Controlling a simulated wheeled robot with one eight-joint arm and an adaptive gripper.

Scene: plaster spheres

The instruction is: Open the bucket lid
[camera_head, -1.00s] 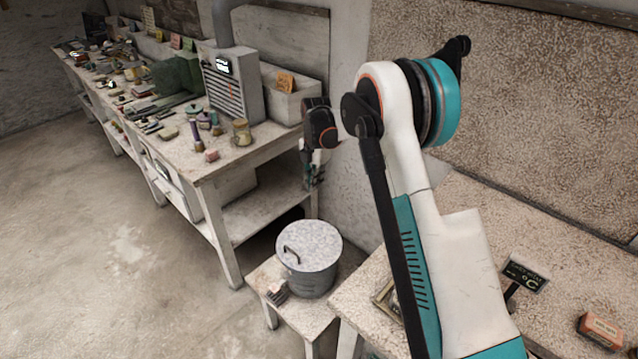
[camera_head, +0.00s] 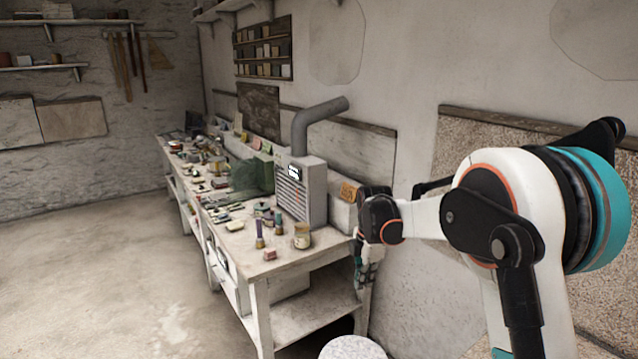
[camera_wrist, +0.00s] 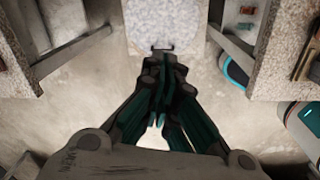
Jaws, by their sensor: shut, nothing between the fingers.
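The bucket's round, grey speckled lid (camera_head: 352,347) shows only in part at the bottom edge of the head view; the bucket's body is out of that frame. My gripper (camera_wrist: 163,88) is shut and empty, fingers together. In the head view my gripper (camera_head: 363,282) hangs down by the workbench's near right corner, above the lid in the picture. It appears apart from the handle.
A cluttered workbench (camera_head: 256,262) with jars, tools and a grey heater box (camera_head: 301,190) stands to the left, its lower shelf near my gripper. The wall is close behind. In the wrist view, table edges flank both sides. Open floor (camera_head: 110,285) lies at left.

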